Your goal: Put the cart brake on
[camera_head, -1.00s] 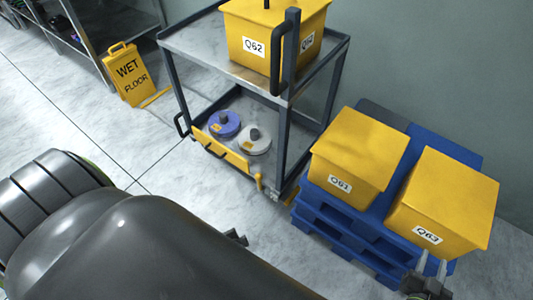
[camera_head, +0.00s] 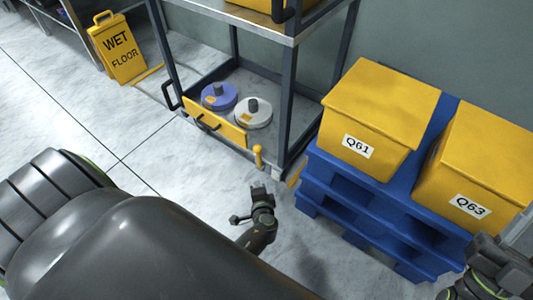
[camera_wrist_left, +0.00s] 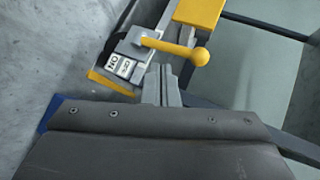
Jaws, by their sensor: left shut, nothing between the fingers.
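The cart (camera_head: 285,29) stands at the upper middle of the head view. Its yellow brake lever (camera_head: 258,156) is low on the near right corner. In the left wrist view the lever (camera_wrist_left: 172,46) reaches right from its pivot to a round knob, beside a small label plate (camera_wrist_left: 119,66) with upside-down lettering. My left gripper (camera_head: 261,190) is shut and empty, below the lever in the head view. In the left wrist view its fingertips (camera_wrist_left: 160,72) are just below the lever, seemingly apart from it. My right gripper (camera_head: 480,288) is partly cut off at the lower right.
A blue pallet (camera_head: 372,232) with yellow bins Q61 (camera_head: 380,105) and Q63 (camera_head: 480,165) stands right of the cart. A purple spool (camera_head: 219,97) and white spool (camera_head: 253,112) sit on the lower shelf. A wet-floor sign (camera_head: 117,48) stands left.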

